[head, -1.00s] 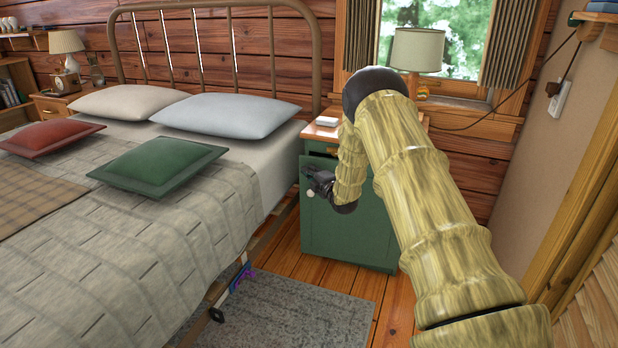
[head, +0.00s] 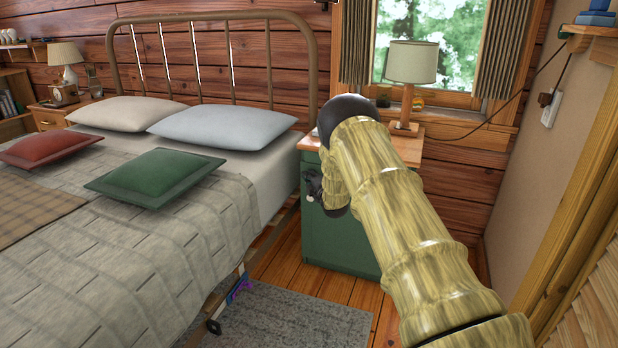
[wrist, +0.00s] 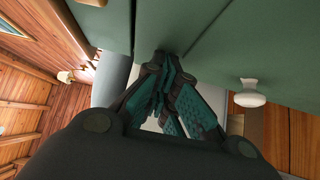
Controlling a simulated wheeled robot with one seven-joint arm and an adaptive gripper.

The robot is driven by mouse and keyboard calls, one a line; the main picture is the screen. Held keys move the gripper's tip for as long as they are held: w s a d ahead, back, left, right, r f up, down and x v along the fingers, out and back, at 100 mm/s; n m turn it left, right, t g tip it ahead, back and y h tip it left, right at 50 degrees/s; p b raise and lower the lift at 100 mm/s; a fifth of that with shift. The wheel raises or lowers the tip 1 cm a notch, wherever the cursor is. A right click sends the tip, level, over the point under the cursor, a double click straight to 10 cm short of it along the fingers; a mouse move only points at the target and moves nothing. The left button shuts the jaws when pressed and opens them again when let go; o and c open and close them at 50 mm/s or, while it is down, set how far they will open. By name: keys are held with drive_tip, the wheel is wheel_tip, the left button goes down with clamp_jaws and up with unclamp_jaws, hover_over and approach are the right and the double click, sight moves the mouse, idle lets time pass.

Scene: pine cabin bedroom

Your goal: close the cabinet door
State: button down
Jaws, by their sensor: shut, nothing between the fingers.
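The green cabinet (head: 345,240) stands right of the bed, under the window, with a wooden top. Its door (wrist: 225,50) fills much of the wrist view and has a white knob (wrist: 250,94). A narrow seam separates it from another green panel (wrist: 105,25). The door looks nearly flush, but I cannot tell whether a small gap is left. My gripper (head: 313,187) is at the upper left of the cabinet front, beside the knob. In the wrist view its closed, empty fingers (wrist: 168,62) point at the green front near the seam; contact is unclear. My arm hides the cabinet's upper right.
A lamp (head: 411,65) stands on the cabinet top. The bed (head: 130,255) borders the left side. A grey rug (head: 290,318) lies in front, with bare floor between it and the cabinet. A wall (head: 545,150) bounds the right.

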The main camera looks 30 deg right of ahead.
drive_tip(key=shift+w+d+r, duration=0.2)
drive_tip(key=shift+d+r, duration=0.2)
drive_tip(key=shift+r, duration=0.2)
drive_tip(key=shift+s+a+f+p, duration=0.2)
drive_tip(key=shift+a+p, duration=0.2)
drive_tip(key=shift+a, duration=0.05)
drive_tip(key=s+a+p, duration=0.4)
drive_tip(key=s, duration=0.8)
drive_tip(key=shift+s+f, duration=0.2)
drive_tip(key=shift+f, duration=0.25)
